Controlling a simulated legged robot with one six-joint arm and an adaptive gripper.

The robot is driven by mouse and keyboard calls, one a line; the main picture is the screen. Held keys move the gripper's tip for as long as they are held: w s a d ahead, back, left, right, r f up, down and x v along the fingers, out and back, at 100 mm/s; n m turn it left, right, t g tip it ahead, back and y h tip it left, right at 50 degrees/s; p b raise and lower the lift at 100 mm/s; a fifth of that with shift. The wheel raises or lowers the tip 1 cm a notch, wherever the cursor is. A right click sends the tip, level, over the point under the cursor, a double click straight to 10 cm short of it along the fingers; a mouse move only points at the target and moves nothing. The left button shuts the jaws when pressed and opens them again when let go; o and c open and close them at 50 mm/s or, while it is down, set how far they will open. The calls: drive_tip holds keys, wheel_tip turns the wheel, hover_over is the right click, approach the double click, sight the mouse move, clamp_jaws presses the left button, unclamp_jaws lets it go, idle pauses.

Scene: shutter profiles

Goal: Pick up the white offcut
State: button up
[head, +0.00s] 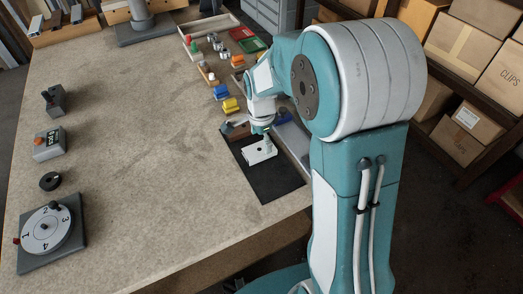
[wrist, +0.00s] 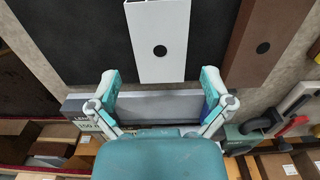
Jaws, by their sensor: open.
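The white offcut (wrist: 158,25) is a flat profile with one dark round hole. It lies on the black mat (wrist: 60,35) in the wrist view, running out of the top of the picture. In the head view the white offcut (head: 262,154) lies on the same mat near the table's right edge, partly behind my gripper. My gripper (wrist: 160,78) is open, its two fingers spread to either side of the offcut's near end with nothing between them. In the head view my gripper (head: 266,131) is small, over the offcut; its height above it is hard to tell.
A brown profile (wrist: 251,62) with a hole lies right of the offcut. Yellow (head: 231,106) and blue (head: 220,92) blocks stand behind the mat. A numbered dial (head: 45,229) and control boxes stand at the left. The table's middle is clear.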

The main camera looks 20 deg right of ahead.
sight(257, 150)
drive_tip(key=f, duration=0.2)
drive_tip(key=a+f, duration=0.1)
drive_tip(key=shift+f, duration=0.4)
drive_tip(key=shift+d, duration=0.3)
drive_tip(key=c, duration=1)
drive_tip(key=shift+r, duration=0.15)
